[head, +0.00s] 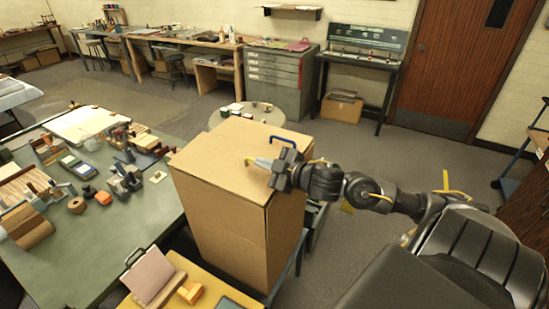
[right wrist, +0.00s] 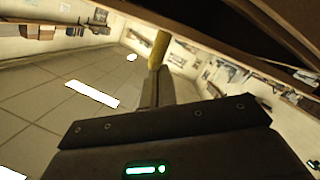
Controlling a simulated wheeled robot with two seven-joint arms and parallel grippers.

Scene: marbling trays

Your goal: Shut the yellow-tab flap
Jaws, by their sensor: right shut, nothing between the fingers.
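A large closed-looking cardboard box (head: 225,215) stands in the middle of the head view, its top (head: 225,150) lying flat. A blue arched tab (head: 283,139) stands at the far edge of the top. A small yellow arched strip (head: 318,161) shows beside my right wrist; I cannot tell whether it is the flap's tab or part of my arm. My right gripper (head: 255,162) reaches over the box top from the right, shut and empty. I cannot tell whether it touches the cardboard. The right wrist view shows its shut fingers (right wrist: 157,65) with a yellow end. My left gripper is not in view.
A green table (head: 120,235) with several tools and blocks stands to the left. A yellow-topped surface (head: 215,285) with a holder (head: 150,275) is in front. Grey drawers (head: 280,80) stand behind. Open floor (head: 425,160) lies to the right.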

